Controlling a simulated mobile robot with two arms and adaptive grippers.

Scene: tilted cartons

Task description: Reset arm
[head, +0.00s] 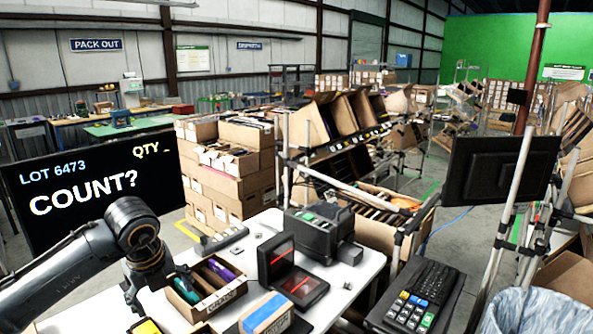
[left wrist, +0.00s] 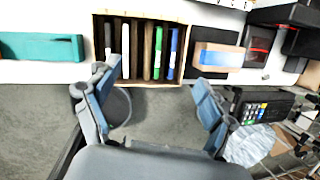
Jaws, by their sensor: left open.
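My left arm comes in from the left in the head view, and its gripper (head: 158,287) hangs low beside a small open carton (head: 232,293) on the white table. In the left wrist view the gripper (left wrist: 155,103) is open, its two blue-grey fingers wide apart with nothing between them. The carton (left wrist: 186,98) lies beyond the fingertips there and holds several upright flat items, black, white, brown, green and blue. My right gripper is in neither view.
A white table (head: 345,275) carries a scanner with red light (head: 290,275), a black printer-like machine (head: 318,232) and a blue-striped box (head: 266,314). A keypad terminal (head: 415,297) and a lined bin (head: 535,312) stand right. A screen reading "COUNT?" (head: 95,190) stands behind my arm.

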